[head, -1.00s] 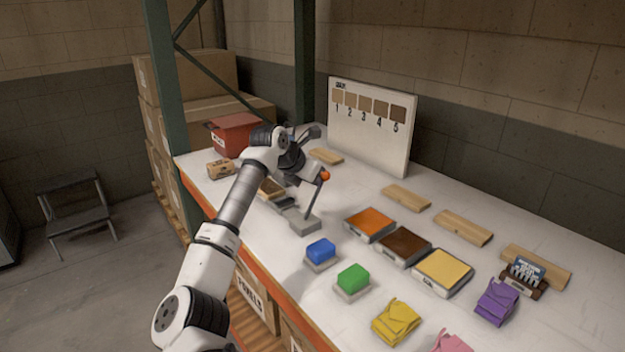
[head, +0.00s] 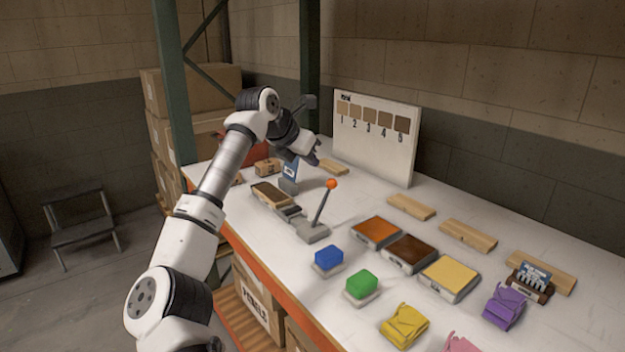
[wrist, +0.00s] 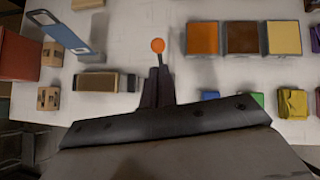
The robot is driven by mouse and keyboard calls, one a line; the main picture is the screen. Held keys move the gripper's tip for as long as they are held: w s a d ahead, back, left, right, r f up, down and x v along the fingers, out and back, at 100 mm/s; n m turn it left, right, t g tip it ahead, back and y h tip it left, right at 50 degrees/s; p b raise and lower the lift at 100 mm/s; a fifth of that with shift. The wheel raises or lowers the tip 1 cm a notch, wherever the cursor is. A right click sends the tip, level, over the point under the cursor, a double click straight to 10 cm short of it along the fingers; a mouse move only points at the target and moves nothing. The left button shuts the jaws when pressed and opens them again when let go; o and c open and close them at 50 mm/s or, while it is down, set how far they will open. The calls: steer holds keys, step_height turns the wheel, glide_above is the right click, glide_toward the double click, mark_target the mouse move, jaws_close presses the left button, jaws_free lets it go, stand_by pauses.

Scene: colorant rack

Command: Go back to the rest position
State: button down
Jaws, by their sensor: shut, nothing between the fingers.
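My gripper (head: 312,156) is raised above the white table (head: 345,260), at the far part of the table, in front of the numbered board. In the wrist view the fingers (wrist: 158,80) are together with nothing between them. A lever with an orange ball knob (head: 331,184) stands on a grey base (head: 312,231), apart from my gripper. Its knob also shows in the wrist view (wrist: 158,45), just beyond the fingertips.
Coloured trays (head: 410,253), blocks, cloths and wooden pieces cover the right side. A green rack post (head: 172,90) stands left; the numbered board (head: 374,138) stands behind.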

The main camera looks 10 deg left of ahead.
steer(key=shift+s+r, duration=0.2)
steer(key=shift+r, duration=0.45)
